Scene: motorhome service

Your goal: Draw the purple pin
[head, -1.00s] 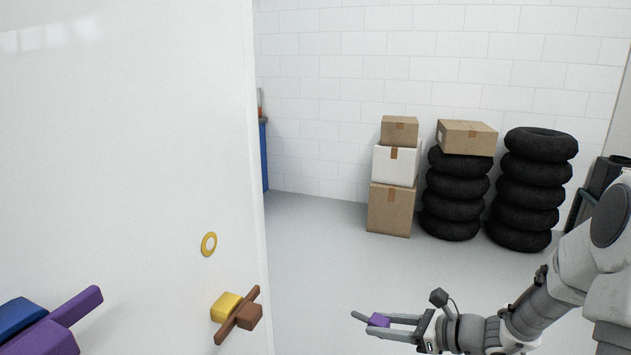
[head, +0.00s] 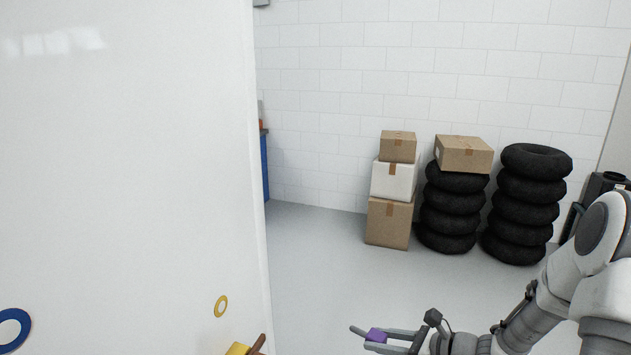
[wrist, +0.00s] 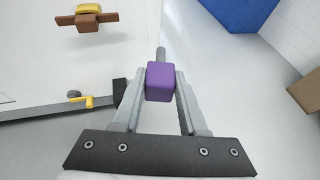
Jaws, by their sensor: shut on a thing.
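The purple pin (head: 376,335) is held between the fingers of my gripper (head: 378,336), out over the floor and apart from the white panel. In the wrist view the pin's purple block head (wrist: 160,82) sits between the two fingers, and a grey shaft (wrist: 161,54) sticks out beyond it. My gripper (wrist: 160,85) is shut on the purple block. A brown crossbar piece on a yellow block (head: 240,349) is on the panel at the bottom edge of the head view; it also shows in the wrist view (wrist: 88,9).
Stacked boxes (head: 389,222) and tyre stacks (head: 450,215) stand by the back wall. The floor between is clear.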

